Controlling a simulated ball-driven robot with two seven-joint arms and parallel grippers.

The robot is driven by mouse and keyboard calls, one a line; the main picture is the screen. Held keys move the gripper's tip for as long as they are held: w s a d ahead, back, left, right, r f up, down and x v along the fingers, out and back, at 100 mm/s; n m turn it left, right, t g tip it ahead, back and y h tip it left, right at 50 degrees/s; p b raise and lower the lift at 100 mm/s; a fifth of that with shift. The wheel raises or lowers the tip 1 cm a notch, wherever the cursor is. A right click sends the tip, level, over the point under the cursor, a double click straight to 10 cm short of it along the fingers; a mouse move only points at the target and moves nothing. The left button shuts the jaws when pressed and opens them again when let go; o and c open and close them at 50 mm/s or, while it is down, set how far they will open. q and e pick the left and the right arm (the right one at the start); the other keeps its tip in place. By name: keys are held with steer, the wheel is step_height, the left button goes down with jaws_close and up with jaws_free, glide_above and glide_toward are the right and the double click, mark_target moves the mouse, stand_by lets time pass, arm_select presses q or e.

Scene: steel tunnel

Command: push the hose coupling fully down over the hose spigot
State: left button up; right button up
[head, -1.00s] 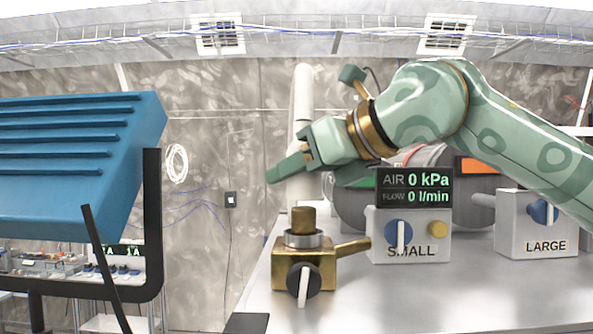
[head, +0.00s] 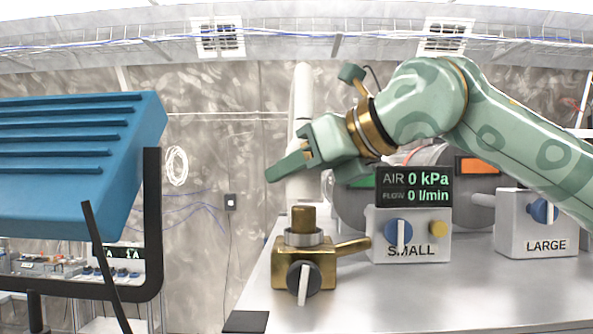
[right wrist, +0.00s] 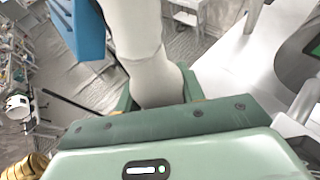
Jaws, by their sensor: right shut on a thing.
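My right gripper (head: 294,165) is above the brass valve block on the bench, shut on the pale hose coupling (head: 301,188). The coupling stands about upright, with a pale hose (head: 303,95) rising above the fingers. The right wrist view shows the pale coupling (right wrist: 158,86) between the green jaws (right wrist: 165,127). The brass hose spigot (head: 303,218) stands upright from a steel ring on the brass valve block (head: 290,262). The coupling's lower end appears close to the spigot's top; I cannot tell whether they touch. My left gripper is not in view.
A blue ribbed box (head: 75,165) on a black frame (head: 152,220) stands at the left. A SMALL control box (head: 378,252) and a LARGE one (head: 520,245) stand right of the block. The bench front (head: 430,300) is clear.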

mark_target(295, 209)
steer(key=shift+f+b, duration=0.2)
steer(key=shift+b, duration=0.15)
stand_by(0.6)
steer(key=shift+f+b, duration=0.3)
steer(key=shift+b, duration=0.05)
steer(key=shift+f+b, duration=1.35)
steer(key=shift+s+f, duration=0.1)
steer(key=shift+f, duration=0.1)
steer(key=shift+a+f+b, duration=0.1)
steer(key=shift+f+b, duration=0.5)
steer(key=shift+b, duration=0.15)
steer(key=shift+s+r, duration=0.1)
steer(key=shift+r, duration=0.05)
